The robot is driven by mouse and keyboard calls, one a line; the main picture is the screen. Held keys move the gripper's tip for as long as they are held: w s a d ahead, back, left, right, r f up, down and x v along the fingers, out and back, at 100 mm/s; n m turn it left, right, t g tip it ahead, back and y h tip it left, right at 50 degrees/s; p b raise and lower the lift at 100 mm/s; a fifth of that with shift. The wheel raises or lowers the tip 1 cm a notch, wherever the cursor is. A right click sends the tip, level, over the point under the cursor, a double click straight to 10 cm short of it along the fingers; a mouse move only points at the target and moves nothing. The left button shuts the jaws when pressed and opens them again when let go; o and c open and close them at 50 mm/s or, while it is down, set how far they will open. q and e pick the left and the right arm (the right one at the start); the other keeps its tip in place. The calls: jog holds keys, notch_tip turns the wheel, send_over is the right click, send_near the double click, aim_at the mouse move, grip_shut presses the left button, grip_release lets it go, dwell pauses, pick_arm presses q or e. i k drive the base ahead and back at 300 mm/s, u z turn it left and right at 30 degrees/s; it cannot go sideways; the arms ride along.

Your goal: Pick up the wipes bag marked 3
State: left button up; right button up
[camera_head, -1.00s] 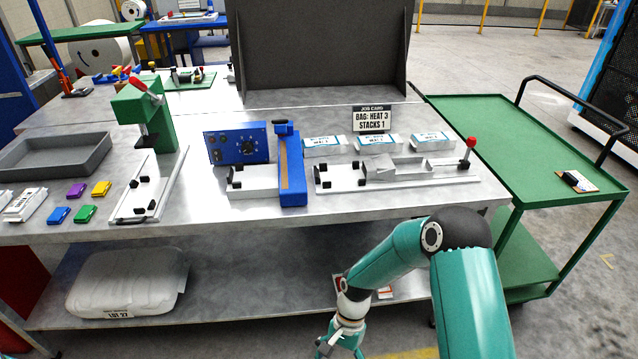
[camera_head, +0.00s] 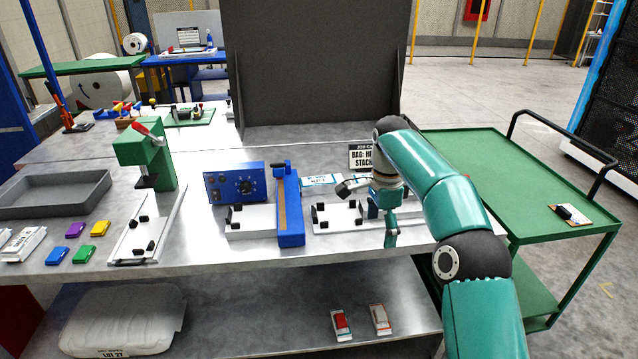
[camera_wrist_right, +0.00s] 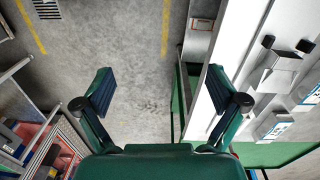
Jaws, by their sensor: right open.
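A white wipes bag (camera_head: 322,181) with a blue-edged label lies at the back of the bench, behind the metal fixture. My right arm covers the bags beside it. The right wrist view shows two white bags with blue labels, one at the right edge (camera_wrist_right: 312,96) and one lower down (camera_wrist_right: 277,129). Their numbers are too small to read. My right gripper (camera_head: 372,212) is above the front part of the bench, near the fixture. In the right wrist view its fingers (camera_wrist_right: 160,84) are wide apart with nothing between them. My left gripper is not in view.
The metal fixture (camera_head: 335,216) and blue sealer arm (camera_head: 289,210) stand near the right gripper. A job card (camera_head: 360,156) is partly hidden behind my arm. A green cart (camera_head: 505,180) is at right. Two small packets (camera_head: 341,324) (camera_head: 379,319) lie on the lower shelf.

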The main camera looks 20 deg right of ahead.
aim_at(317, 185)
jog(key=i, duration=1.45)
jog(key=u, duration=0.05)
